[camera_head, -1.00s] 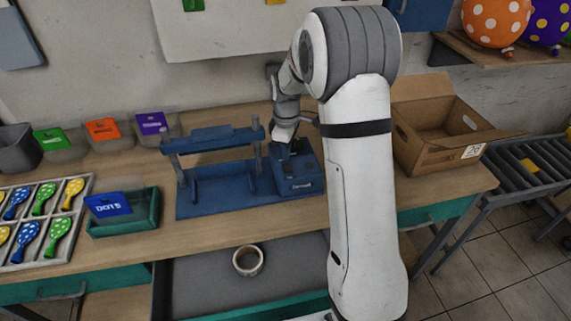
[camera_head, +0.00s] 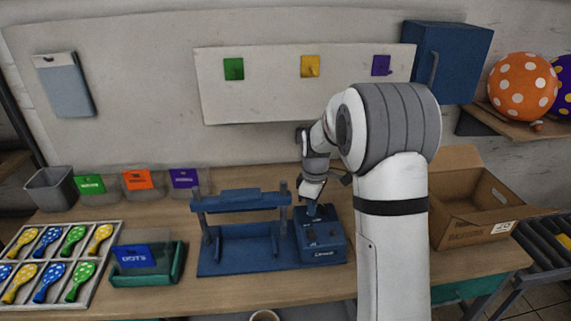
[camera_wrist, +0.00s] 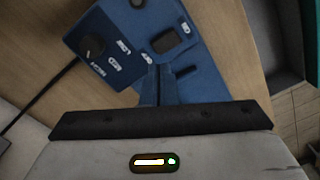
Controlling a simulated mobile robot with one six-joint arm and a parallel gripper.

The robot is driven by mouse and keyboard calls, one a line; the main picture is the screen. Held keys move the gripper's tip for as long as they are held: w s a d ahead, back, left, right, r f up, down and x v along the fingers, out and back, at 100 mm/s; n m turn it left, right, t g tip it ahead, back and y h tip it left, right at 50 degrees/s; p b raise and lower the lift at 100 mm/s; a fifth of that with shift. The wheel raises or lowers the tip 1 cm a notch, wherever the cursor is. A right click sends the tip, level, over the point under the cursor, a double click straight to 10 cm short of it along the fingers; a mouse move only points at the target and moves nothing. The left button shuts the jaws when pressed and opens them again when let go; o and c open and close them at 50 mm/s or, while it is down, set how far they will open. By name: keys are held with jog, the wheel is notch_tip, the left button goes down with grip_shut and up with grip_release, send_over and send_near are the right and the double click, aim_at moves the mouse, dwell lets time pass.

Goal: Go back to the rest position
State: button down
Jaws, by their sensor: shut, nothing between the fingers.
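My gripper (camera_wrist: 158,85) is shut and empty. In the wrist view its fingers are together over the blue control box (camera_wrist: 125,45) of the printing press, which has a dark knob, a dark button and white lettering. In the head view my gripper (camera_head: 311,208) points down at the top of the control box (camera_head: 320,238). I cannot tell whether the fingertips touch the box. The blue press frame (camera_head: 240,235) stands to the left of the box on the workbench, partly beside my arm.
A tray of dotted balloons (camera_head: 98,265) and a green tray with a blue DOTS plate (camera_head: 148,275) are at left. Several bins stand behind them, including a grey one (camera_head: 50,188). An open cardboard box (camera_head: 470,215) is at right. A blue cabinet (camera_head: 447,60) hangs above.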

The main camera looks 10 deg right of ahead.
jog(key=s+r+m+t+b, duration=0.15)
jog(key=s+r+m, duration=0.45)
jog(key=s+r, duration=0.6)
jog(key=s+f+m+t, duration=0.1)
jog(key=s+m, duration=0.5)
jog(key=s, duration=1.1)
jog(key=shift+a+t, duration=0.25)
jog(key=shift+t, duration=0.2)
jog(key=c, duration=2.2)
grip_release()
jog(key=shift+f, duration=0.1)
